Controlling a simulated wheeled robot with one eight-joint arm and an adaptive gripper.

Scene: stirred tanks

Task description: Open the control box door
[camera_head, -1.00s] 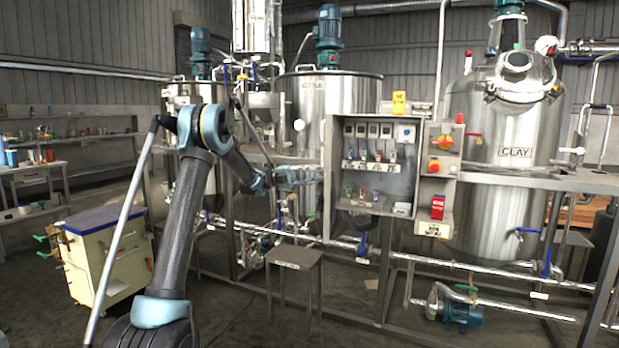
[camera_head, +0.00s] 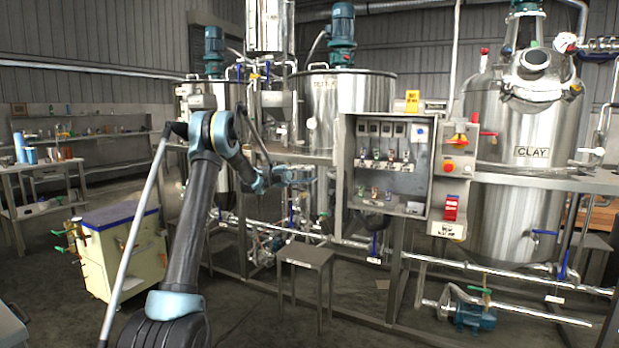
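The grey control box (camera_head: 387,209) stands right of centre in the head view, mounted on the metal frame. Its front is uncovered, and switches and small coloured parts show inside. A narrow pale panel (camera_head: 341,180) stands at the box's left side, seen nearly edge-on; it looks like the door swung outward. My gripper (camera_head: 308,174) is left of this panel, with a small gap between them in the picture. It appears to hold nothing. The fingers are too small and blurred to tell whether they are open or shut.
A panel with a red-yellow switch (camera_head: 449,166) adjoins the box's right side. A small grey stool (camera_head: 306,254) stands below my gripper. Steel tanks (camera_head: 345,97) rise behind, and pipes run low across the frame. A cream cabinet (camera_head: 122,250) is at left. Floor is open at front.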

